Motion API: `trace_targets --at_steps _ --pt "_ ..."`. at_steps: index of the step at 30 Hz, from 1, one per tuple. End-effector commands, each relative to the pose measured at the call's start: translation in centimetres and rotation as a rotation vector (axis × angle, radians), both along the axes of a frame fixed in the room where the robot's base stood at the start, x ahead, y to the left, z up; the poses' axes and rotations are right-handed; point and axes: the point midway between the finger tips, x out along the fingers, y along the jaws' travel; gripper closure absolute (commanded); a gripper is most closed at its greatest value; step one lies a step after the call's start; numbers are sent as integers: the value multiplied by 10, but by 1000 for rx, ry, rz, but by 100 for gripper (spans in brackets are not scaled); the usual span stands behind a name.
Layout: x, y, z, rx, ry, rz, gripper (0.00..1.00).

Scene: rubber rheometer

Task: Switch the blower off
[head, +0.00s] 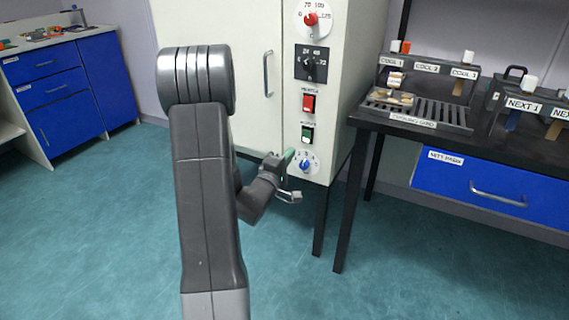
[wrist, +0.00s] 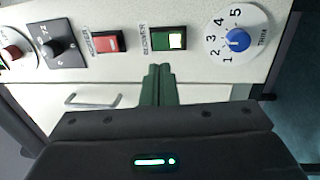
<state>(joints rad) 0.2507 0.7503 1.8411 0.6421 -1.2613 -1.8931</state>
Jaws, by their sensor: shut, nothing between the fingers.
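The blower switch (wrist: 168,40) is a green rocker in a dark frame, with a bright white patch on its right half in the wrist view. A BLOWER label stands beside it. In the head view the same switch (head: 307,134) sits low on the pale cabinet's control strip, below a red switch. My gripper (wrist: 159,68) is shut and empty, its green fingertips together. In the wrist view the tips end just below the switch, with a small gap in the picture. In the head view my gripper (head: 290,154) is left of and a little below the switch.
A red rocker switch (wrist: 108,42) and a blue timer knob (wrist: 238,39) flank the blower switch. The cabinet door handle (head: 267,73) is left of the strip. A black table (head: 360,119) with a cooling rack (head: 445,112) stands right. The floor at left is clear.

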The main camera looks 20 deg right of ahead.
Motion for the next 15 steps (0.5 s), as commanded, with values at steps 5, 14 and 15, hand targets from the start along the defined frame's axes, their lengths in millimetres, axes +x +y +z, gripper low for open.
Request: trace_targets --at_steps 5,14,15 --pt "25 -31 4 -1 -4 -3 100" --pt "52 -62 10 0 -2 -1 100" --pt "54 -63 11 1 -1 0 100"
